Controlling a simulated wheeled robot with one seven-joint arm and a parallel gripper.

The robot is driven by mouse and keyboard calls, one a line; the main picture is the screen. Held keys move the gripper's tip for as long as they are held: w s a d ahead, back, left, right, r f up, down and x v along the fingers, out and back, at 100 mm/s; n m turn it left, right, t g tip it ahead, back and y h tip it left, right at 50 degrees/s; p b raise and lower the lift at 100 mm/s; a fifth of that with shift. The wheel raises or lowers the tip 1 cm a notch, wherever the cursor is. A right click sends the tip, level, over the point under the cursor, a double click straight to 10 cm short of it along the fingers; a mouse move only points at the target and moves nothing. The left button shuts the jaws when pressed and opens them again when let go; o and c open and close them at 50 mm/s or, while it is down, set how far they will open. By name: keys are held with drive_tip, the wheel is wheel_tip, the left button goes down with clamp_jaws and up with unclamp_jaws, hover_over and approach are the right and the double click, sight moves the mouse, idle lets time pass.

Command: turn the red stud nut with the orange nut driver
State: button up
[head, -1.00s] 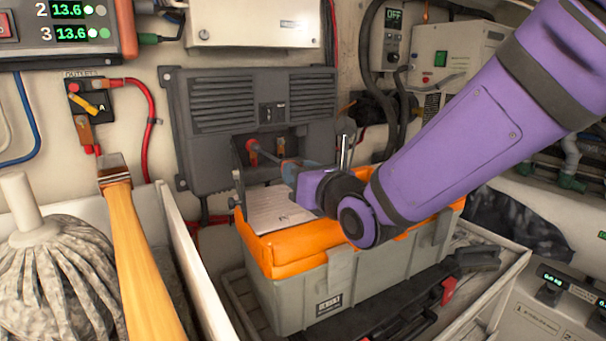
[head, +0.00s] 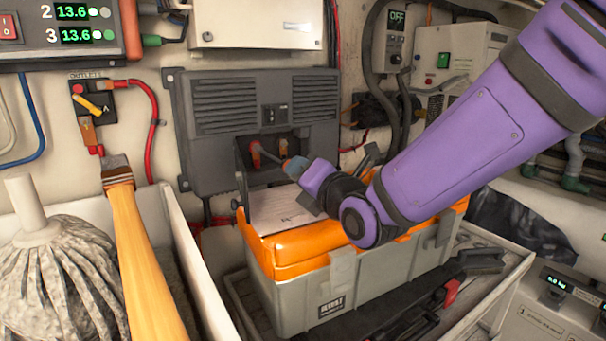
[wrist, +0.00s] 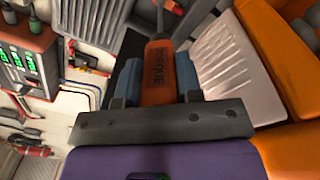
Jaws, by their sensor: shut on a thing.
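The orange nut driver (wrist: 158,72), its handle marked with dark lettering, is clamped between the blue fingers of my gripper (wrist: 157,82) in the wrist view. In the head view my gripper (head: 293,168) is in front of the recess of the dark grey vented unit (head: 208,150). The driver's thin shaft (head: 271,155) points up and left into that recess. Its tip meets the left red terminal (head: 255,152), where the red stud nut would be. The nut itself is too small or covered to make out, so I cannot tell whether the socket is fully seated.
A grey toolbox with an orange lid (head: 290,252) and a white sheet (head: 278,208) lies under my arm. A second orange-red terminal (head: 283,147) is right of the driver tip. A wooden handle (head: 146,255) and a mop (head: 50,270) stand at left.

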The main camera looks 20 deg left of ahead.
drive_tip(key=m, duration=0.5)
drive_tip(key=shift+d, duration=0.1)
drive_tip(key=shift+s+d, duration=0.4)
drive_tip(key=shift+d, duration=0.05)
drive_tip(key=shift+v, duration=2.5)
drive_tip(key=shift+r, duration=0.1)
